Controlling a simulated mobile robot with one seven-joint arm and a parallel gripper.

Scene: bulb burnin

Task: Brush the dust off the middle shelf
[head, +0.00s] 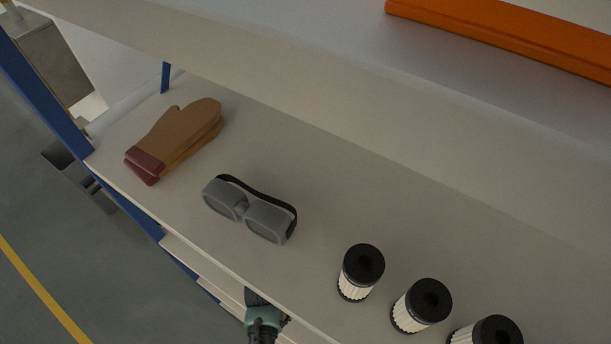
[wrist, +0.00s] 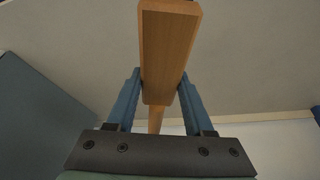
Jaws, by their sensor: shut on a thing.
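My gripper (wrist: 160,82) is shut on a wooden brush-like tool (wrist: 168,40) in the wrist view. Its flat block sits between the blue fingers, and a thinner handle runs back toward the palm. No bristles show. In the head view part of my arm (head: 264,322) shows at the bottom, below the front edge of a pale shelf (head: 310,160); the fingers and the tool are hidden there. This shelf lies between an upper board and a lower one, so it looks like the middle shelf. I cannot make out dust on it.
On the shelf lie brown mitts (head: 178,138), grey goggles (head: 250,209) and black-capped filters (head: 361,272), (head: 421,306), (head: 486,331). An orange object (head: 500,35) rests on the upper shelf (head: 330,40). A blue post (head: 45,80) stands at left. Bare surface lies behind the goggles and filters.

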